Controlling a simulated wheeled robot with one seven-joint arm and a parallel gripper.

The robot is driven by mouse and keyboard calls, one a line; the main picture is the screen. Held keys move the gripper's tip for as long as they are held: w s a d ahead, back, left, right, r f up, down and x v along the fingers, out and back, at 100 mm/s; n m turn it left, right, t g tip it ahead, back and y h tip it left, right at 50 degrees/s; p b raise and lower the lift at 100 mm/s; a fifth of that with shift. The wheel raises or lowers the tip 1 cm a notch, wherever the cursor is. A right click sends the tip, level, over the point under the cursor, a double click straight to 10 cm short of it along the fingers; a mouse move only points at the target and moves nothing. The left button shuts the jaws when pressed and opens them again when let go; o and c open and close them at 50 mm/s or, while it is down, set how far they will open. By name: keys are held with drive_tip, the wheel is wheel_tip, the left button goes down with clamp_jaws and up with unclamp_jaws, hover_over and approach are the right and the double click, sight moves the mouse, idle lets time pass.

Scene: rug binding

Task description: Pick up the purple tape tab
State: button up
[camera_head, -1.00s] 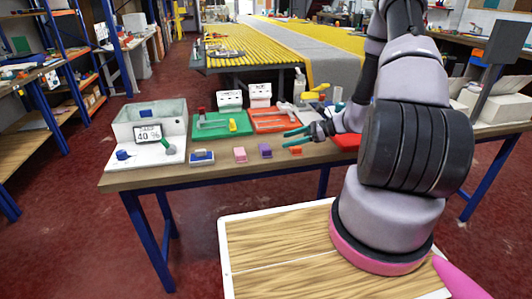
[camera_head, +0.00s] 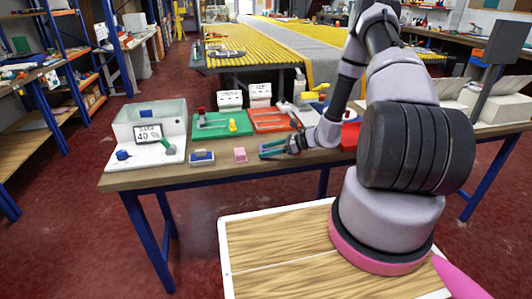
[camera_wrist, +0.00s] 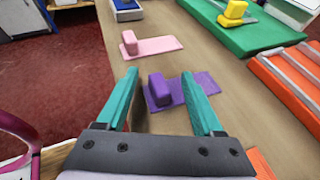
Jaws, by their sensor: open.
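The purple tape tab (camera_wrist: 159,91) lies on the table in the wrist view, a raised block on a flat strip. It sits in the gap between the teal fingers of my gripper (camera_wrist: 160,78), which are spread open. The right finger overlaps part of the flat strip in the picture. Nothing is held. In the head view my gripper (camera_head: 268,150) is low over the table's front edge and largely covers the purple tab.
A pink tab (camera_wrist: 150,46) lies just beyond the purple one, and an orange piece (camera_wrist: 259,166) is partly hidden near the gripper. Green (camera_wrist: 250,35) and orange-red (camera_wrist: 290,88) trays lie to the right. The table's front edge is close on the left.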

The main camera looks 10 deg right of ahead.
drive_tip(key=shift+w+a+f, duration=0.2)
drive_tip(key=shift+a, duration=0.25)
clamp_jaws()
